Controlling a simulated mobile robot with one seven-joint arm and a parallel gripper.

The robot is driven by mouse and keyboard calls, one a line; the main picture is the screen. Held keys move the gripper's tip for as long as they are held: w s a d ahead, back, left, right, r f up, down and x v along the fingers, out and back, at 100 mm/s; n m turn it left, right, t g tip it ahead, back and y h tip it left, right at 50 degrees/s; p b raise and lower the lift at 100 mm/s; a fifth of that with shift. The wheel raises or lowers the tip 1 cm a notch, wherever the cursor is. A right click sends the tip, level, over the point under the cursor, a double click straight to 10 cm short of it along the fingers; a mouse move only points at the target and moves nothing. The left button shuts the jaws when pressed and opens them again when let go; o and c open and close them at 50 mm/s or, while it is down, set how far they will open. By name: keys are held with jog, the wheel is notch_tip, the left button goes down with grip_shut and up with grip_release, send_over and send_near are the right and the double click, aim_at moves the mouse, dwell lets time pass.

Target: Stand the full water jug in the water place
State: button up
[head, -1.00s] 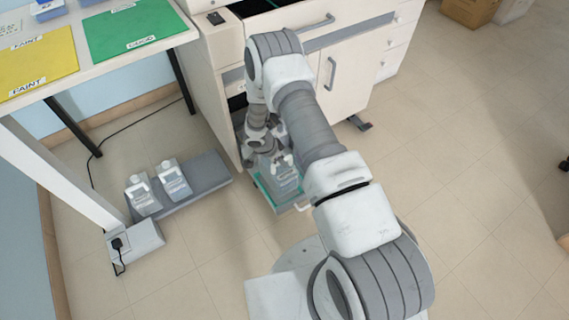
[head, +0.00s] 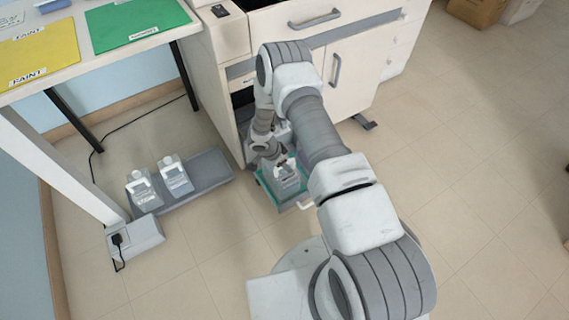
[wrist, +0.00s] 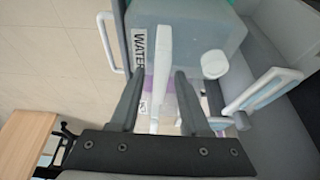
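A translucent jug (head: 286,178) stands in a teal-edged pull-out tray (head: 288,206) low at the cabinet. In the wrist view its bluish body (wrist: 190,28) is at the top, and a label reading WATER (wrist: 139,47) shows beside it. My gripper (head: 275,162) is just above the jug. In the wrist view my gripper (wrist: 156,75) has its two fingers on either side of a white upright handle bar (wrist: 162,50), with gaps on both sides. The jug's base is partly hidden.
Another white handle (wrist: 262,90) and a round cap (wrist: 214,64) lie right of my fingers. A socket box (head: 137,237) is in front. Floor right of the tray is clear.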

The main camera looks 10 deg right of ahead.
jog(key=shift+r, duration=0.1)
jog(key=shift+a+r+p, duration=0.1)
jog(key=shift+r+p, duration=0.2)
jog(key=shift+p, duration=0.05)
jog(key=p+v, duration=0.3)
jog(key=v, duration=0.8)
jog(key=s+d+r+n+t, duration=0.1)
jog(key=d+r+n, duration=0.2)
jog(key=r, duration=1.3)
jog(key=s+d+r+n, duration=0.2)
jog(key=d+r, duration=0.1)
jog(key=r, duration=1.4)
jog(key=s+r+n+t+y, duration=0.1)
jog(key=s+r+n+y, duration=0.1)
jog(key=s+r+n, duration=0.2)
jog(key=s+a+r+n+t+y, duration=0.1)
jog(key=s+r+n, duration=0.4)
jog(key=s+r, duration=0.6)
jog(key=s+t+y, duration=0.1)
jog(key=s, duration=0.6)
jog(key=shift+s+a+r, duration=0.2)
jog(key=shift+s+a, duration=0.15)
